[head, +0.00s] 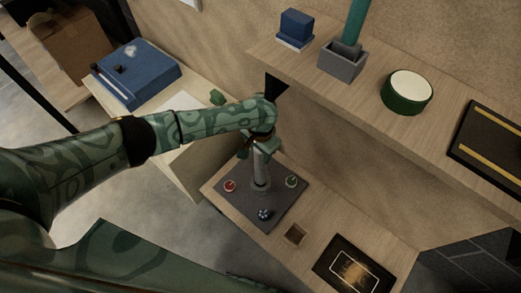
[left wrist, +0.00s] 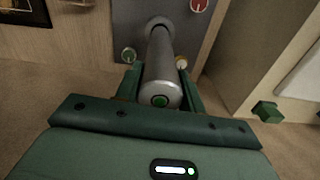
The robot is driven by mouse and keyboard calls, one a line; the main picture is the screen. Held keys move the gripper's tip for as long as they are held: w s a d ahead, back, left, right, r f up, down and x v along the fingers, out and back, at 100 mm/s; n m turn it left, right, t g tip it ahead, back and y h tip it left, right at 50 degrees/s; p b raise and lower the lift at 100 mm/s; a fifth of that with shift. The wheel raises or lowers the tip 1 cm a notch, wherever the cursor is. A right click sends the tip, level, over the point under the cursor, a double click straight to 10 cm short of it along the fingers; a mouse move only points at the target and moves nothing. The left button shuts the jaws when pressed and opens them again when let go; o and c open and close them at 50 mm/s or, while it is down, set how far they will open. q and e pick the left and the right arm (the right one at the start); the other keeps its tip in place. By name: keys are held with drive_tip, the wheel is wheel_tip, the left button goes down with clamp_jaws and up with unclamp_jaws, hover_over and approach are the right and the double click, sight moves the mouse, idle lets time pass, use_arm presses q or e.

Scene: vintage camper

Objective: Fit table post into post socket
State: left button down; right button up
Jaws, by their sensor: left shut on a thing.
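The table post (head: 260,166) is a grey metal cylinder standing roughly upright over a dark grey plate (head: 275,205). My left gripper (head: 262,146) is shut on its upper part. In the left wrist view the post (left wrist: 162,65) lies between the two fingers of my left gripper (left wrist: 160,88), its near end showing a green dot. The post socket (head: 262,188) is a round grey collar on the plate. The post's lower end meets the collar in both views; how deep it sits is hidden. My right gripper is out of view.
A red knob (head: 230,185), a green knob (head: 292,181) and a blue knob (head: 265,214) surround the socket. A black framed panel (head: 354,268) lies front right.

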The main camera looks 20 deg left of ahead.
use_arm(q)
drive_tip(key=shift+r, duration=0.1)
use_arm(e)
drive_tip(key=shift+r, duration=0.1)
use_arm(q)
drive_tip(key=shift+p, duration=0.35)
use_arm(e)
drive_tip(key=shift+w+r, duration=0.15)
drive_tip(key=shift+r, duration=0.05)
use_arm(q)
drive_tip(key=shift+p, duration=0.3)
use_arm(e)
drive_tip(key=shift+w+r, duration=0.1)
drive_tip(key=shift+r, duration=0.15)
